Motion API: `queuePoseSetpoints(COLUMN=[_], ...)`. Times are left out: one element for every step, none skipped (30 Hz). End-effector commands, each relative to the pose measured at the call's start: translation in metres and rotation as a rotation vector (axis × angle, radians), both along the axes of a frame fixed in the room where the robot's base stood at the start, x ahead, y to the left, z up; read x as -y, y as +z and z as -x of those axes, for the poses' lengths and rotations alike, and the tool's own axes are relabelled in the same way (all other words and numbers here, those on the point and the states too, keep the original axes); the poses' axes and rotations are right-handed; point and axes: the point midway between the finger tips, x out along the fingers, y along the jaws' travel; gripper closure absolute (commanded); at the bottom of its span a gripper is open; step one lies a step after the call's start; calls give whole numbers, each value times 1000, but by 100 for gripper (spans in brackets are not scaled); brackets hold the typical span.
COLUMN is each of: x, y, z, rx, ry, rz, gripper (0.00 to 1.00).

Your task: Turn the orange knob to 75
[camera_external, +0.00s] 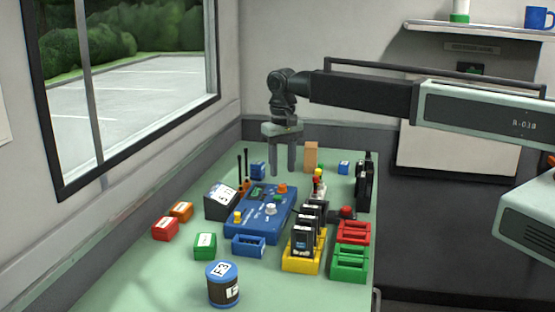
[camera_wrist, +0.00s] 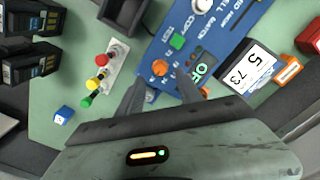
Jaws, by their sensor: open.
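The orange knob (camera_external: 282,188) sits at the far right corner of the blue control panel (camera_external: 262,222). In the wrist view the orange knob (camera_wrist: 160,67) shows between my two fingertips, and its setting is too small to read. A green-lit display (camera_wrist: 203,70) is beside it on the panel, its digits rotated and not clear. My gripper (camera_external: 285,172) is open and empty, pointing down above the knob, with fingertips apart from it. In the wrist view the fingers of my gripper (camera_wrist: 160,80) lie to either side of the knob.
A green button (camera_wrist: 177,41) and a white knob (camera_external: 271,209) share the panel. A red, yellow and green light stack (camera_external: 319,180) stands just right of it. Radios stand in a yellow charger (camera_external: 301,262) nearer the front. A dark box with a label (camera_external: 221,202) is at left.

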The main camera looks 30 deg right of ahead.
Motion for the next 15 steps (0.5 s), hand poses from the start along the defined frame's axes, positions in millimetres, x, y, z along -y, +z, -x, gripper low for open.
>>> queuePoseSetpoints(x=[0, 0, 0, 0, 0, 0, 0, 0, 0, 0, 0, 0, 0, 0, 0], y=[-19, -25, -32, -37, -41, -46, -48, -50, -51, -51, -51, -50, -49, -48, -48], z=[0, 0, 0, 0, 0, 0, 0, 0, 0, 0, 0, 0, 0, 0, 0], rx=[0, 0, 0, 0, 0, 0, 0, 0, 0, 0, 0, 0, 0, 0, 0], ry=[0, -1, -1, -1, -1, -1, -1, -1, -1, -1, -1, -1, -1, -1, -1], rz=[0, 0, 0, 0, 0, 0, 0, 0, 0, 0, 0, 0, 0, 0, 0], gripper=[58, 58, 58, 58, 58, 58, 58, 58, 58, 58, 58, 58, 58, 58, 58])
